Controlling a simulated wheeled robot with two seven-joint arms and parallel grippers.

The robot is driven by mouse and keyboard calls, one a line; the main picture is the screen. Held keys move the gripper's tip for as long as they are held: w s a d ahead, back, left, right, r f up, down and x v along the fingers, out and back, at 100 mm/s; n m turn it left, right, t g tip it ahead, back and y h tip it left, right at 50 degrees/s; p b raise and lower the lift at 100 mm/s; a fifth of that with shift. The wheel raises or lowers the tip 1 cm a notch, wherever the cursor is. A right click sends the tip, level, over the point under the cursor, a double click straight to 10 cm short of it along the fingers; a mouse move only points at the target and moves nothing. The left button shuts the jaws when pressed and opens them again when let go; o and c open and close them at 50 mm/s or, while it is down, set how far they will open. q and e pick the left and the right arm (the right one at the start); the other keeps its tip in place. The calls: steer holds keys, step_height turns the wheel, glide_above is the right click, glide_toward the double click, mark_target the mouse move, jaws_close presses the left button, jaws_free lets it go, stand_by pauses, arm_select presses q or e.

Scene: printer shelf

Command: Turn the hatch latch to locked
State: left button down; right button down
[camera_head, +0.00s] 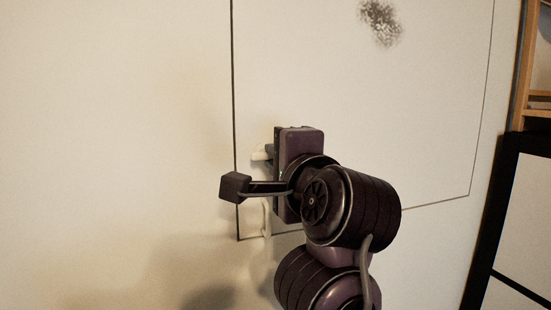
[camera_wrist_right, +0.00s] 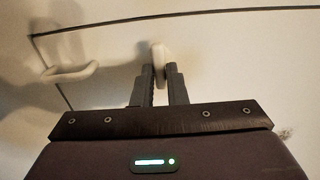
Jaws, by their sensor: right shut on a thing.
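The hatch (camera_head: 350,110) is a pale panel flush in the cream wall, outlined by a dark seam. Its latch, a small white bar (camera_head: 259,154), sticks out left of my right gripper (camera_head: 270,160) in the head view and lies roughly sideways there. In the right wrist view the latch (camera_wrist_right: 158,51) stands upright between the tips of the two dark fingers of my right gripper (camera_wrist_right: 161,72), which is shut on it. The gripper body hides part of the latch in the head view. No lock marking is readable. My left gripper is out of view.
A white U-shaped handle (camera_wrist_right: 72,72) sits near the hatch corner, beside the gripper; it also shows in the head view (camera_head: 267,219). A dark-framed unit (camera_head: 508,220) and a wooden frame (camera_head: 525,70) stand at the right. The wall left of the hatch is clear.

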steer(key=c, duration=1.5)
jaws_free()
steer(key=shift+o, duration=0.2)
steer(key=b+v, duration=0.2)
steer(key=v, duration=0.5)
steer(key=shift+s+b, duration=0.35)
steer(key=shift+d, duration=0.15)
